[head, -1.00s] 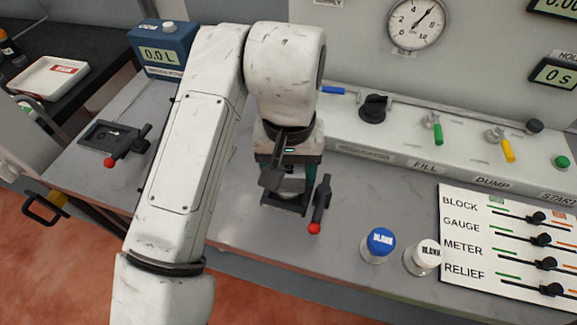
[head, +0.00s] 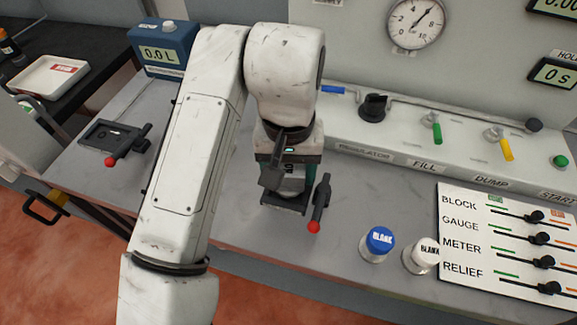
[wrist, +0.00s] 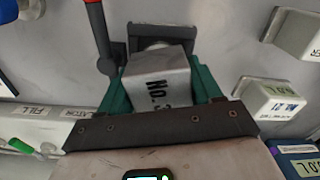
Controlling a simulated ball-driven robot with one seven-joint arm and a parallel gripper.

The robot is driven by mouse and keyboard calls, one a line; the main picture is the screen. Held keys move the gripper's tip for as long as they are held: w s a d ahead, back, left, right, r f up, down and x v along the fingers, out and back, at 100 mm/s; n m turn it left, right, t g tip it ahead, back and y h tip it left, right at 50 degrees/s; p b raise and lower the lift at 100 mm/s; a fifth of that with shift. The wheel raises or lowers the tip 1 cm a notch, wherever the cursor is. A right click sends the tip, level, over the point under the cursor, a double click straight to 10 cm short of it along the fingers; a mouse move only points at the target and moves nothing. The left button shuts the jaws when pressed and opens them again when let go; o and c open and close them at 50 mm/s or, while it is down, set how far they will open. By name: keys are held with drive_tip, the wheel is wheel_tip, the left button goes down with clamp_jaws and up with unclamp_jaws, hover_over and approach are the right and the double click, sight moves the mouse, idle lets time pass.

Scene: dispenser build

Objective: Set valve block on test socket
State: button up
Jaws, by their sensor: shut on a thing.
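The valve block (wrist: 158,85) is a light grey block marked "No.3" in the wrist view. My gripper (wrist: 160,95) is shut on it, with a teal finger on either side. In the head view my gripper (head: 290,172) points down at a dark socket (head: 284,206), and the block is mostly hidden behind it. The socket also shows in the wrist view (wrist: 131,42), just beyond the block, with a pale round part inside. A black lever with a red tip (head: 315,212) stands at the socket's side. I cannot tell whether the block touches the socket.
Another dark fixture (head: 108,134) with a red-tipped lever lies left. A blue-topped plug (head: 378,243) and a white-topped plug (head: 421,256) stand front right, by the slider board (head: 505,285). Two pale labelled blocks (wrist: 272,102) (wrist: 298,35) are at right in the wrist view. The valve panel (head: 440,160) runs behind.

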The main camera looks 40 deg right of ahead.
drive_tip(key=shift+f+b, duration=0.35)
drive_tip(key=shift+f, duration=0.2)
drive_tip(key=o, duration=1.2)
drive_tip(key=shift+o, duration=0.2)
drive_tip(key=shift+r, duration=0.1)
wheel_tip(320, 180, up, 11)
drive_tip(key=p, duration=1.1)
